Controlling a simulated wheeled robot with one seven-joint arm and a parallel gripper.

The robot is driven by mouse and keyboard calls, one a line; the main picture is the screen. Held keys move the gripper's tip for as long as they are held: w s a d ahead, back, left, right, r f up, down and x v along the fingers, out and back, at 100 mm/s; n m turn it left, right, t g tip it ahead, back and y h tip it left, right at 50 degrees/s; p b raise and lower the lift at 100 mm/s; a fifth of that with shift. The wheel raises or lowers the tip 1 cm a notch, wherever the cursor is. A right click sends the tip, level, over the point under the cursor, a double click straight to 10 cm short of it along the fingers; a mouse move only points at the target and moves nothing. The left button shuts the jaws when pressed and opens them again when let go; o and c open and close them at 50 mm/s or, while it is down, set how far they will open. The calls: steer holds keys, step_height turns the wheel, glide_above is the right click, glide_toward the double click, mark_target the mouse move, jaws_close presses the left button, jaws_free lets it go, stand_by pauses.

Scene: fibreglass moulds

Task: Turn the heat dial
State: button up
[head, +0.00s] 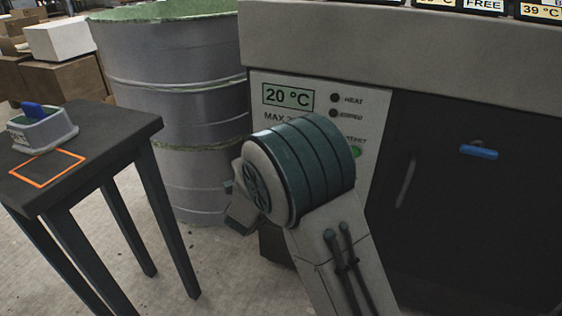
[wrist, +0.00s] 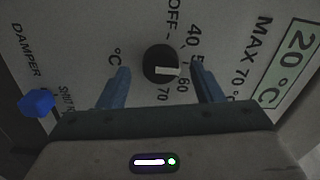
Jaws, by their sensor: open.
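The heat dial (wrist: 161,65) is a round black knob with a pale pointer bar, on the grey panel in the wrist view. Marks OFF, 40, 60 and 70 stand around it, and the bar points towards the 60 side. My gripper (wrist: 162,80) is open, with one blue finger on either side of the dial in the picture; I cannot tell whether they touch it. In the head view my arm hides the dial and the gripper's fingers. The display (head: 288,96) reads 20 °C, and it also shows in the wrist view (wrist: 297,62).
A blue damper knob (wrist: 37,103) sits left of the dial. A dark door with a blue handle (head: 478,152) is right of the panel.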

steer(key=p+v, duration=0.2)
steer(key=v, duration=1)
steer(key=shift+s, duration=0.2)
steer(key=shift+r, duration=0.1)
steer(key=w+d+r+n+g+y+p, duration=0.1)
steer(key=d+r+n+g+y+p, duration=0.15)
steer(key=r+p, duration=0.4)
steer(key=d+r+n+g+y+p, duration=0.1)
steer(key=r+n+y+p, duration=0.3)
steer(key=r, duration=0.4)
steer(key=w+d+r+n+g+y+p, duration=0.1)
steer(key=r+n+g+y+p, duration=0.1)
steer(key=r+n+p, duration=0.35)
steer(key=s+d+r+n+g+h+p, duration=0.1)
steer(key=s+d+r+n+g+p, duration=0.3)
steer(key=s+d+r+p, duration=0.5)
steer(key=s+d+r+n+g+h+p, duration=0.1)
steer(key=s+d+r+n+g+p, duration=0.2)
steer(key=s+d+r+p, duration=0.6)
steer(key=s+g, duration=0.1)
steer(key=s, duration=0.3)
steer(key=shift+s+d+n+g, duration=0.15)
steer(key=shift+s+n+g, duration=0.2)
steer(key=shift+n, duration=0.05)
